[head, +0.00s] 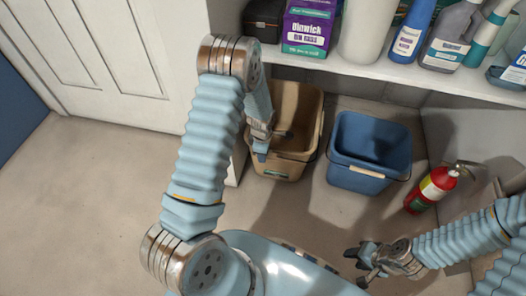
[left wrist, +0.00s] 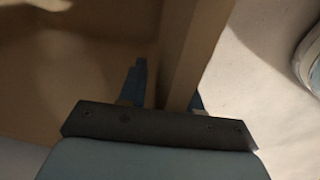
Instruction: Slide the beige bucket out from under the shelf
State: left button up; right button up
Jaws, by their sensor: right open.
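The beige bucket (head: 298,150) stands on the floor at the shelf's left end, partly beneath it, with a green-white label on its front. My left gripper (head: 262,150) points down at the bucket's left front rim, and my arm hides part of that side. In the left wrist view, the bucket wall (left wrist: 195,50) passes between the fingers of my left gripper (left wrist: 165,95). One finger is inside and one outside, with a gap showing on the inner side, so it looks open. My right gripper (head: 366,262) is open and empty, low at the right.
A blue bucket (head: 368,150) stands just right of the beige one. A red fire extinguisher (head: 432,188) is further right. The white shelf (head: 385,72) above holds boxes and bottles. A white door (head: 100,55) is at left; floor in front is clear.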

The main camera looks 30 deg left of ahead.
pick_arm(q)
grip_shut()
dwell(1.4)
